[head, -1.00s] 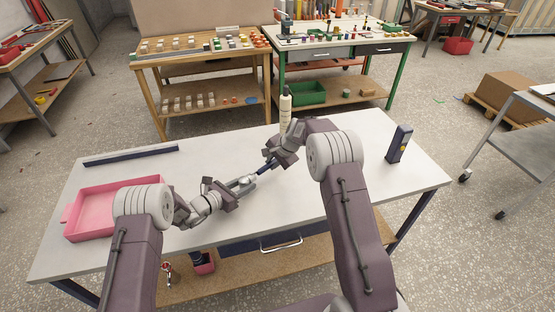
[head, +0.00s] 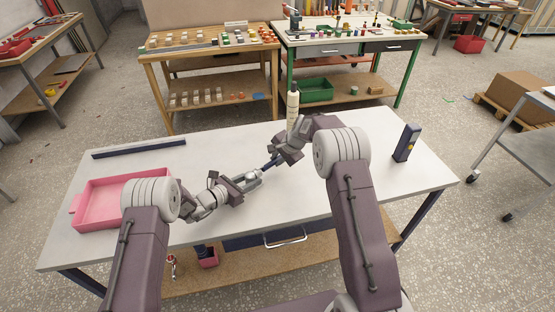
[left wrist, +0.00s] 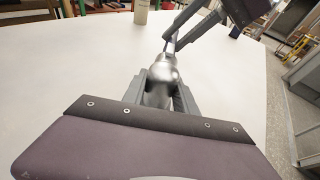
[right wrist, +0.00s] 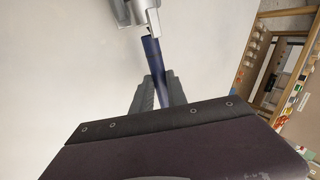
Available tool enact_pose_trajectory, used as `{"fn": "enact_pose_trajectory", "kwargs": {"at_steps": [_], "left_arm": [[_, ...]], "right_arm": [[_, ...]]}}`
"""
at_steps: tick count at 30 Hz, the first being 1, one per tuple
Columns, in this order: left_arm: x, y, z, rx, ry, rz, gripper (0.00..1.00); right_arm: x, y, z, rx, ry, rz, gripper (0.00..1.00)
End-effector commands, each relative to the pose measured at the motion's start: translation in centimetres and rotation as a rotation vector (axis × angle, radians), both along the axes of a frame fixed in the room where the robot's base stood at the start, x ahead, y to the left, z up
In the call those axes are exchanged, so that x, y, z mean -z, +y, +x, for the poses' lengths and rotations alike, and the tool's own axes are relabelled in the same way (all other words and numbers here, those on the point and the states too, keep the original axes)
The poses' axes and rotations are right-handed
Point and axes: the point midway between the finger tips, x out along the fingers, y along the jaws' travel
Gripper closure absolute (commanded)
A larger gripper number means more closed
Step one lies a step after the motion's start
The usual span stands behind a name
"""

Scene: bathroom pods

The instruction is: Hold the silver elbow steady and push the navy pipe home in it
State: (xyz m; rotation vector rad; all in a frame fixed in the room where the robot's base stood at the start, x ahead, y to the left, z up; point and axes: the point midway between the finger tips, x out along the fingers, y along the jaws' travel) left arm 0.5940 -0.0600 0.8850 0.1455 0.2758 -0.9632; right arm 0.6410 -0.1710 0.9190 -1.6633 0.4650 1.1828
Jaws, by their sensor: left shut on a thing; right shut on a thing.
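The silver elbow (head: 252,177) is held over the table by my left gripper (head: 238,187), which is shut on it. It shows between the fingers in the left wrist view (left wrist: 161,78). My right gripper (head: 283,155) is shut on the navy pipe (head: 269,164), to the right of and beyond the elbow. In the right wrist view the navy pipe (right wrist: 152,58) runs from between the fingers up to the silver elbow (right wrist: 142,12). The pipe's far end meets the elbow's mouth, roughly in line with it. How deep it sits inside is hidden.
The white table (head: 330,185) is clear around the grippers. A pink tray (head: 82,205) lies at left, with a dark bar (head: 138,148) behind it. A cream bottle (head: 292,108) stands just behind my right gripper. A navy box (head: 406,143) stands at right.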

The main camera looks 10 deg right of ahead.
Motion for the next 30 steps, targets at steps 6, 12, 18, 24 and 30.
{"fn": "enact_pose_trajectory", "kwargs": {"at_steps": [6,12,18,24,30], "left_arm": [[0.07,0.01,-0.03,0.0,0.001,0.001,0.95],[0.06,0.0,-0.03,0.0,0.001,0.001,0.95],[0.06,0.0,-0.03,0.0,0.001,0.001,0.95],[0.05,0.0,-0.02,0.0,0.001,0.001,0.95],[0.05,0.0,-0.02,0.0,0.001,0.001,0.95]], "right_arm": [[-0.01,0.0,0.0,0.0,0.0,0.0,1.0],[-0.01,0.0,0.0,0.0,0.0,0.0,1.0],[-0.01,0.0,0.01,0.0,0.0,0.0,1.0],[-0.02,0.32,-0.14,0.0,0.0,0.0,1.0],[0.02,0.76,-0.38,0.0,0.0,0.0,1.0]]}}
